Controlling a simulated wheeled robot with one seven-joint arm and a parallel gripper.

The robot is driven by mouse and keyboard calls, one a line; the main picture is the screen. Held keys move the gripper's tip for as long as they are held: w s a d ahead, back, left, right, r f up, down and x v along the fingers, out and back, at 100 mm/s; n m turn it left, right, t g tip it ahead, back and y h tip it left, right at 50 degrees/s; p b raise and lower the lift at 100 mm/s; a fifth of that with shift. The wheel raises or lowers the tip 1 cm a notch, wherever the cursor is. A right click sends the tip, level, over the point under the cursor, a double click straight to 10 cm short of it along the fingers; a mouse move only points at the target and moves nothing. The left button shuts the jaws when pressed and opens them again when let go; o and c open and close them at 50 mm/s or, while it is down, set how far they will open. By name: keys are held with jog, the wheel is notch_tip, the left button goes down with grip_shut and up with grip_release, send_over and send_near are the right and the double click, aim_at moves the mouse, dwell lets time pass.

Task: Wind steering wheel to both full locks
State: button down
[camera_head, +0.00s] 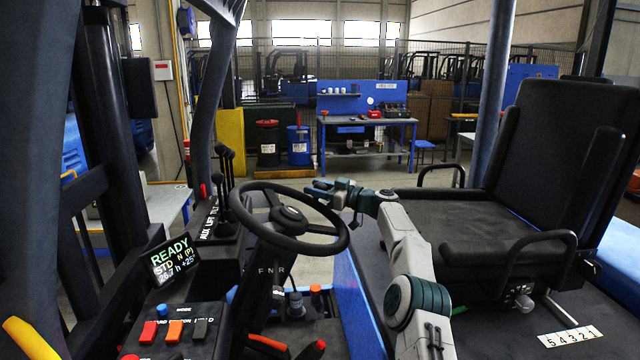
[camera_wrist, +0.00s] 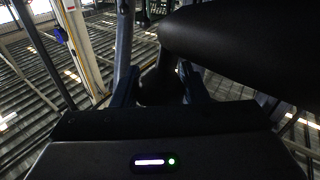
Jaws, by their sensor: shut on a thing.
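The black steering wheel (camera_head: 291,214) stands tilted on its column in the left-centre of the head view. My gripper (camera_head: 322,187) reaches it from the right, at the far right part of the rim. In the wrist view, a thick dark part of the wheel (camera_wrist: 240,50) crosses the upper right. My gripper (camera_wrist: 158,88) has its two fingers on either side of a dark piece that joins this part. Whether that piece is rim, spoke or knob is hard to tell. The display (camera_head: 172,262) reads READY, STD, N (P) and +25°.
Black levers (camera_head: 224,170) rise left of the wheel. A switch panel (camera_head: 175,330) with red and orange rockers sits at lower left. The driver's seat (camera_head: 480,220) fills the right. A blue workbench (camera_head: 366,122) stands behind, beyond open floor.

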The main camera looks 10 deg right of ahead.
dwell(0.3)
jog(key=c, duration=0.9)
grip_release()
jog(key=shift+d, duration=0.1)
jog(key=shift+s+d+f+b, duration=0.15)
jog(key=shift+s+d+b, duration=0.25)
jog(key=shift+b, duration=0.4)
jog(key=b+v, duration=0.7)
jog(key=v, duration=0.5)
jog(key=shift+s+d+b, duration=0.1)
jog(key=shift+d+b, duration=0.25)
jog(key=shift+d, duration=0.05)
